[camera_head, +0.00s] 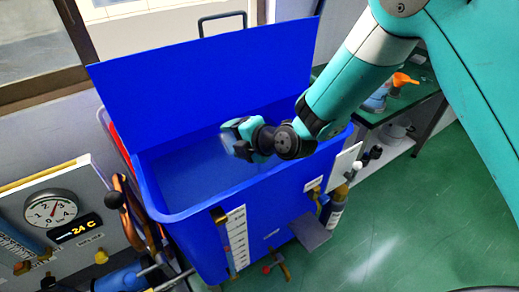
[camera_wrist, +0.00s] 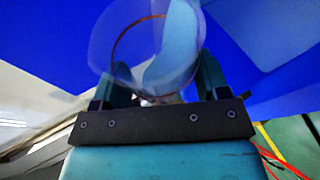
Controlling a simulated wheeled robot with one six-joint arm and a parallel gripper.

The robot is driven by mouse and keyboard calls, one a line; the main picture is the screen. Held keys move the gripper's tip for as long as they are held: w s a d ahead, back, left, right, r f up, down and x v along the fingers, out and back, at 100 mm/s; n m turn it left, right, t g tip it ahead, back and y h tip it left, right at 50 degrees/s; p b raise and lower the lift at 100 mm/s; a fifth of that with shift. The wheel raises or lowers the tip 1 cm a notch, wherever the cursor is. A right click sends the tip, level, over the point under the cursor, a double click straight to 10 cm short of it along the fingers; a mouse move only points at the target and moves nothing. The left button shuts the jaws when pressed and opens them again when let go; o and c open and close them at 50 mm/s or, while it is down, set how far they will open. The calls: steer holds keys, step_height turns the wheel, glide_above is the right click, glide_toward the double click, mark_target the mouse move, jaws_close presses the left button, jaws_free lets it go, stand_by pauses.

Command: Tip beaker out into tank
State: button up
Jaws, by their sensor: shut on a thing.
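The blue tank (camera_head: 190,200) stands in the middle of the head view with its lid (camera_head: 200,75) raised at the back. My gripper (camera_head: 237,133) is over the tank's opening, toward its right side. It is shut on the clear beaker (camera_head: 232,146), which is faint in the head view. In the wrist view the beaker (camera_wrist: 150,45) shows as a see-through round shape between the two dark fingers of my gripper (camera_wrist: 155,88), tilted, with the blue tank behind it. Whether liquid is in the beaker I cannot tell. The tank's inside looks bluish and hazy.
A panel with a dial gauge (camera_head: 50,210) and a 24 C display (camera_head: 75,230) stands at the left. A level scale (camera_head: 237,238) and valves are on the tank's front. A bench (camera_head: 415,95) with an orange funnel (camera_head: 403,80) is at the right. Green floor is clear at the lower right.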

steer(key=shift+w+d+r+m+y+b, duration=0.2)
steer(key=shift+r+m+y+b, duration=0.2)
steer(key=shift+b, duration=0.8)
steer(key=shift+w+d+r+m+y+b, duration=0.15)
steer(key=shift+r+m+y+b, duration=0.2)
steer(key=shift+b, duration=0.8)
